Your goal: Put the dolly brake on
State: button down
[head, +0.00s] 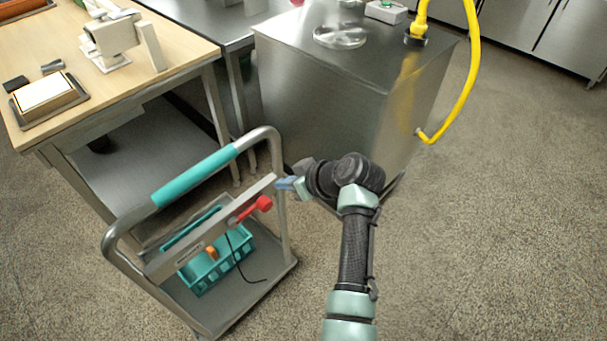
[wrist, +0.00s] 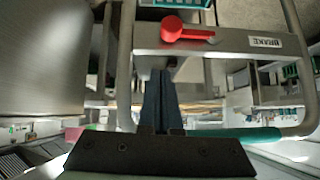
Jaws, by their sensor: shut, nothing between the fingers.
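The dolly (head: 264,280) stands on the floor at left centre, with a tubular handle and a teal grip (head: 195,176). A flat crossbar (head: 165,264) joins its uprights. The red brake lever (head: 250,209) is mounted on this crossbar and lies roughly along it, its knob toward the right upright. In the wrist view the lever (wrist: 185,31) shows near the top, beside an upside-down BRAKE label (wrist: 266,42). My gripper (head: 281,184) is shut and empty, close to the right upright, above and right of the knob. Its fingers (wrist: 160,75) point toward the crossbar, apart from the lever.
A teal crate (head: 205,275) with an orange item sits on the dolly deck. A wooden-topped bench (head: 140,85) stands behind left. A steel cabinet (head: 310,90) with a yellow hose (head: 470,80) stands behind my gripper. The floor at right is clear.

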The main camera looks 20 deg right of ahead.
jog(key=v, duration=0.5)
jog(key=shift+d+r, duration=0.15)
jog(key=shift+d, duration=0.05)
jog(key=shift+s, duration=0.1)
jog(key=w+a+r+m+t+h, duration=0.1)
jog(key=w+a+r+t+h, duration=0.2)
jog(key=r, duration=0.9)
jog(key=w+r+m+t+h, duration=0.15)
jog(key=r+t, duration=0.25)
jog(key=r, duration=0.7)
jog(key=s+a+r+t, duration=0.2)
jog(key=s+r+t, duration=0.1)
jog(key=r, duration=0.6)
jog(key=s+a+r+t, duration=0.3)
jog(key=r, duration=0.6)
jog(key=s+a+r+m+t, duration=0.35)
jog(key=s+r+t, duration=0.25)
jog(key=s+r, duration=0.7)
notch_tip(320, 180, up, 15)
jog(key=s+p, duration=0.1)
jog(key=p, duration=1.3)
jog(key=shift+s+a+t+h+p, duration=0.2)
jog(key=shift+s+t+h+p, duration=0.1)
jog(key=shift+s+h, duration=0.05)
